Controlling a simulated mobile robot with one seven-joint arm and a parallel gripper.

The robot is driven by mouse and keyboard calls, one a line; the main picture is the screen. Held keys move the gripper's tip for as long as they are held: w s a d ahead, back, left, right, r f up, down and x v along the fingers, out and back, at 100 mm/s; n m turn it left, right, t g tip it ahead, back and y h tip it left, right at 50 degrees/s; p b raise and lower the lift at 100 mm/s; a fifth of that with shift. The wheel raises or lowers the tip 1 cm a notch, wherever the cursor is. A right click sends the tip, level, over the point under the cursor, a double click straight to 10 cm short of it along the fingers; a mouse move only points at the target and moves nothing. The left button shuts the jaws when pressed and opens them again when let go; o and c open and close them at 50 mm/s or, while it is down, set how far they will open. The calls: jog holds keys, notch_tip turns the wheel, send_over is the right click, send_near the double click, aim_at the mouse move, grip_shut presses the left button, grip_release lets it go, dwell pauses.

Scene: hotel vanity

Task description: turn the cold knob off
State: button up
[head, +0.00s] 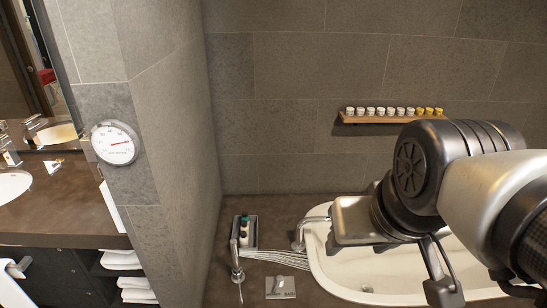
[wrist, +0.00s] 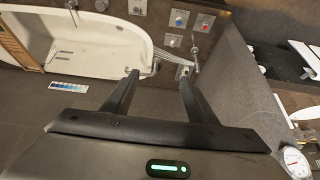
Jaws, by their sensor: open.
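In the wrist view, a knob with a blue face (wrist: 179,19) sits on a small grey plate at the top, and a similar knob with a red face (wrist: 204,24) is to its right. I take the blue one for the cold knob; its turn angle is too small to read. My gripper (wrist: 159,75) is open and empty, its two black fingers pointing toward the tub corner, below and apart from both knobs. In the head view my arm covers part of the tub; neither coloured knob can be made out there.
A white bathtub (head: 350,285) lies at the right, with a chrome spout (head: 311,219) at its left end. A tray (head: 253,219) with bottles and a hand shower (head: 237,262) stand beside it. A stone wall (head: 165,130) rises at the left.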

jog(key=w+f+n+g+h+b, duration=0.1)
jog(key=w+f+n+b, duration=0.2)
jog(key=w+f+n, duration=0.4)
jog(key=w+f+n+g+h+b, duration=0.1)
jog(key=w+f+n+g+b, duration=0.2)
jog(key=f, duration=0.5)
jog(key=w+f+n+h+b, duration=0.1)
jog(key=w+f+n+b, duration=0.1)
jog(key=w+f+n, duration=0.4)
jog(key=w+a+f+n+g+y+b, duration=0.1)
jog(key=w+a+f+n+b, duration=0.2)
jog(key=f, duration=0.6)
jog(key=a+f+n+y, duration=0.1)
jog(key=a+f+n, duration=0.3)
jog(key=f+n, duration=0.3)
jog(key=w+a+f+n+g+y+b, duration=0.1)
jog(key=w+a+f+n+b, duration=0.15)
jog(key=f, duration=0.75)
jog(key=shift+n, duration=0.35)
jog(key=f+b, duration=0.1)
jog(key=f, duration=0.4)
jog(key=f+b, duration=0.1)
jog(key=f, duration=0.5)
jog(key=f+b, duration=0.1)
jog(key=f, duration=0.4)
jog(key=shift+s+a+f, duration=0.1)
jog(key=shift+s+f, duration=0.15)
jog(key=shift+f, duration=0.05)
jog(key=shift+c, duration=0.5)
jog(key=c, duration=1)
